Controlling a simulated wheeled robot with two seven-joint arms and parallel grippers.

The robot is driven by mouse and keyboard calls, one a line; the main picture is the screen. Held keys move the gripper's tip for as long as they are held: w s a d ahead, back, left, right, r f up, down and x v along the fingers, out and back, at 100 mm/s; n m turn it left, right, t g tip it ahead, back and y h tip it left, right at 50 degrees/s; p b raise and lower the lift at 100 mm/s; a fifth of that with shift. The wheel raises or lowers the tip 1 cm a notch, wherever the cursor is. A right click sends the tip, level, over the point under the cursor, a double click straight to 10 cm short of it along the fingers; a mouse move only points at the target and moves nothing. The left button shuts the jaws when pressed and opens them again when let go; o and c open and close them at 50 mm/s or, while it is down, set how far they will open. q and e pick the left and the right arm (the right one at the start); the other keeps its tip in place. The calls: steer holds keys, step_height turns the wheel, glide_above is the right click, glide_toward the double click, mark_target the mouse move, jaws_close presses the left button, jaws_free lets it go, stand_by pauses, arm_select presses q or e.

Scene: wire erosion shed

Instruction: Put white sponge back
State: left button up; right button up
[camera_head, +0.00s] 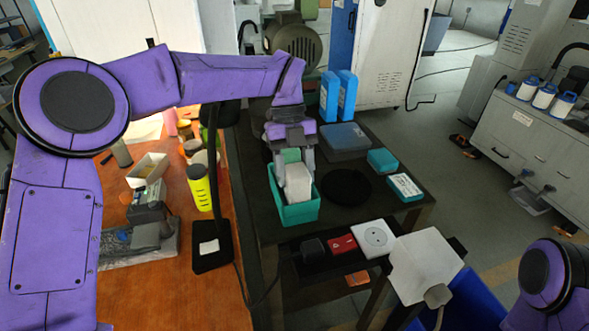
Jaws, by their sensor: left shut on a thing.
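A white sponge block (297,182) sits in or just above the mouth of a teal open box (299,213) on the dark table. My left gripper (293,172) reaches down from above, over the box, and is shut on the white sponge. I cannot tell whether the sponge touches the bottom of the box.
Right of the box on the dark table (405,212) lie a black round pad (347,187), a blue-lidded case (345,140) and small teal boxes (382,160). Two blue bottles (338,97) stand behind. A yellow bottle (201,187) stands on the wooden table to the left.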

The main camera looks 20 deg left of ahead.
arm_select(q)
steer(key=o, duration=1)
steer(key=shift+f, duration=0.1)
steer(key=shift+r, duration=0.3)
steer(key=p+v, duration=0.2)
steer(key=v, duration=0.9)
steer(key=shift+r+p, duration=0.3)
steer(key=shift+r, duration=0.05)
steer(key=shift+w+a, duration=0.1)
